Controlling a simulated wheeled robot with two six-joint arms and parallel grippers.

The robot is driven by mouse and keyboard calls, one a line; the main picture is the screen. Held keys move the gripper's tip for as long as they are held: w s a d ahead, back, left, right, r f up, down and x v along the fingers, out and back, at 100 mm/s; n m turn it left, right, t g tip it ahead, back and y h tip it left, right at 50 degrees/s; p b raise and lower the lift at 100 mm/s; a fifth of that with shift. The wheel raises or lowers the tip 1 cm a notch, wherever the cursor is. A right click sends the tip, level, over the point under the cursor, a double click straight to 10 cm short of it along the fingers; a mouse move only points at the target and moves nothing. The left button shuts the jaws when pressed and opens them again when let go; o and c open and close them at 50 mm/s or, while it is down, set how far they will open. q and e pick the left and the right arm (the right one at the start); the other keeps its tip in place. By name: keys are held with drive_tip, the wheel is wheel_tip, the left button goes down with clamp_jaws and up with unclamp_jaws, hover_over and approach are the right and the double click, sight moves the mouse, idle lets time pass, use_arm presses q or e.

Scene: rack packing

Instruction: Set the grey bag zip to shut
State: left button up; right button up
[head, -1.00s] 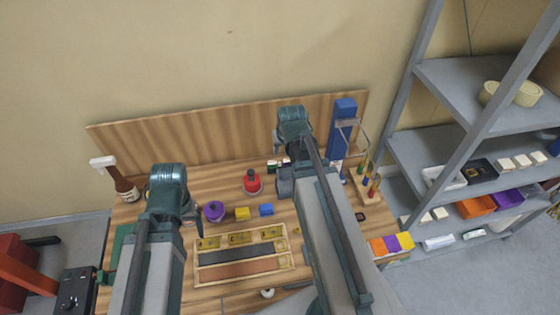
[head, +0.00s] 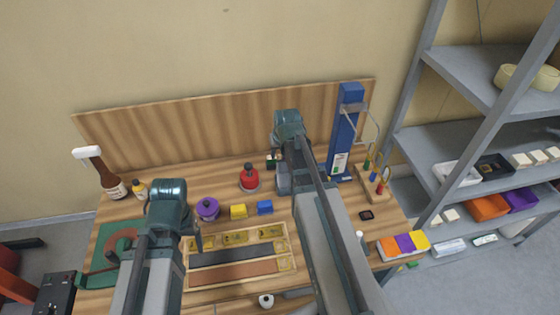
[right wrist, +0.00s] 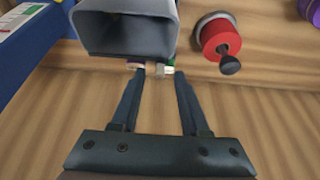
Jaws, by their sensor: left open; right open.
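I cannot make out a grey bag or its zip for certain. In the right wrist view a grey, hollow, box-like shape (right wrist: 125,35) stands just beyond the fingers; I cannot tell whether it is the bag or part of my arm. My right gripper (right wrist: 160,75) is open, with nothing between its fingers, and a small bottle or jar shows beyond the tips. In the head view the right arm hides most of that area. My left gripper (head: 198,240) is open over the left side of the bench, mostly hidden behind its own arm.
A red round object (head: 249,178) and a blue upright tower (head: 347,130) stand either side of my right wrist. A purple pot (head: 207,208), yellow block (head: 238,211) and blue block (head: 264,207) stand behind a wooden tray (head: 292,240). Grey shelves (head: 470,135) are at right.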

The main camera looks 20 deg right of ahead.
drive_tip(key=shift+w+f, duration=0.15)
drive_tip(key=shift+f, duration=0.25)
clamp_jaws()
idle(1.2)
